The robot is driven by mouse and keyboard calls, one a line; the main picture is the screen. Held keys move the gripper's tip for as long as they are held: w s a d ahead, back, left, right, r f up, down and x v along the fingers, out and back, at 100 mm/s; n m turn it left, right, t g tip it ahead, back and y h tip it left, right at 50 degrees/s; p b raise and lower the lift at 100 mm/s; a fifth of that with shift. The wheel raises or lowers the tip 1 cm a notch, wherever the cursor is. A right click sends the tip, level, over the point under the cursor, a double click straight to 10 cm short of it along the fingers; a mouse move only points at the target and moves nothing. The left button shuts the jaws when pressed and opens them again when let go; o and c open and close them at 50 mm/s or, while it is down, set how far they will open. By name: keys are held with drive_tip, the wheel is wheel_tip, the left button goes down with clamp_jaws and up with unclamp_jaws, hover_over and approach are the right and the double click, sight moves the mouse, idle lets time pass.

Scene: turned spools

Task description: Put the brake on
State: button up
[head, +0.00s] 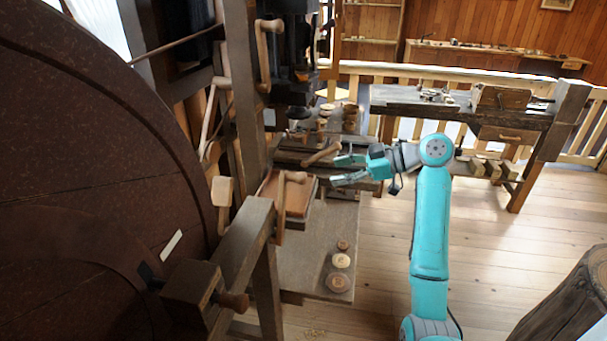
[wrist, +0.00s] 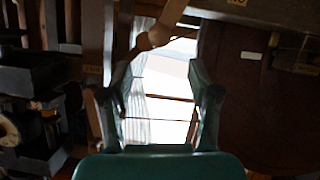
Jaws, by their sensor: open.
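My gripper (head: 337,171) is open and empty, its turquoise fingers pointing left towards the wooden machine frame. In the wrist view the two fingers (wrist: 158,98) stand wide apart with nothing between them. A wooden handle with a rounded knob (wrist: 160,35) shows beyond the fingertips, apart from them. In the head view a wooden handle (head: 322,153) and a pale peg handle (head: 295,177) are just left of my gripper. A paddle-shaped lever (head: 222,193) stands beside the big dark wheel (head: 80,150). I cannot tell which of these is the brake.
An upright post carries another wooden handle (head: 268,26). A heavy beam with a block and a knob (head: 235,300) lies in front. Small turned pieces (head: 340,260) sit on the board. A workbench (head: 450,110) stands behind; a dark stump (head: 570,300) is at right. The floor between is clear.

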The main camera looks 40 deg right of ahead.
sight(306, 177)
drive_tip(key=x, duration=1)
drive_tip(key=shift+w+a+f, duration=0.1)
drive_tip(key=shift+w+a, duration=0.05)
drive_tip(key=shift+w, duration=0.1)
clamp_jaws()
